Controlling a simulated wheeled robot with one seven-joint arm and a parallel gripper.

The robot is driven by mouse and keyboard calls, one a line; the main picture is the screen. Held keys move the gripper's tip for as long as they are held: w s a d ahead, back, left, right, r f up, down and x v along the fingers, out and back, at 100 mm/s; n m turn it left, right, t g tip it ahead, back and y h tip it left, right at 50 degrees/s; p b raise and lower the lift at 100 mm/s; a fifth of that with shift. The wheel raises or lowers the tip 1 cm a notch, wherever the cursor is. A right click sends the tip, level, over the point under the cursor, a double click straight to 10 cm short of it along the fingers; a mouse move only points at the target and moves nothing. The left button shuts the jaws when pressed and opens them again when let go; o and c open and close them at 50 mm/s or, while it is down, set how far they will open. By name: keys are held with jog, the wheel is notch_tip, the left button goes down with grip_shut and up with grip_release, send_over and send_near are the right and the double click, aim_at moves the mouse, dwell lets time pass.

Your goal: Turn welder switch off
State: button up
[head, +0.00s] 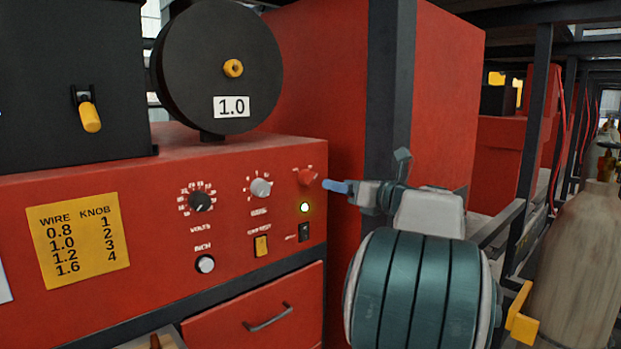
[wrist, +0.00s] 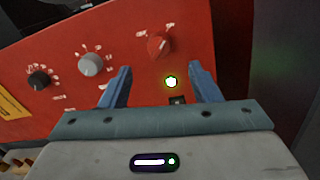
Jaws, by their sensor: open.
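The red welder panel (head: 150,220) carries a red rotary knob (head: 306,177) at its upper right, which also shows in the wrist view (wrist: 159,46). I cannot read the positions of the knob and switch. My gripper (head: 335,186) is open and empty, just right of the red knob. In the wrist view its fingertips (wrist: 160,72) point at the panel, on either side of the lamp.
A grey knob (head: 261,188), a black dial (head: 200,201) and a yellow switch (head: 261,246) are left of the lamp. A drawer (head: 255,315) is below. A dark post (head: 390,90) stands behind my arm. A grey cylinder (head: 580,260) stands at right.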

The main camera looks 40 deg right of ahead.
aim_at(314, 179)
jog(key=w, duration=0.3)
jog(key=w+a+p, duration=0.1)
jog(key=w, duration=0.2)
jog(key=w+p, duration=0.1)
jog(key=w, duration=0.2)
jog(key=shift+a, duration=0.15)
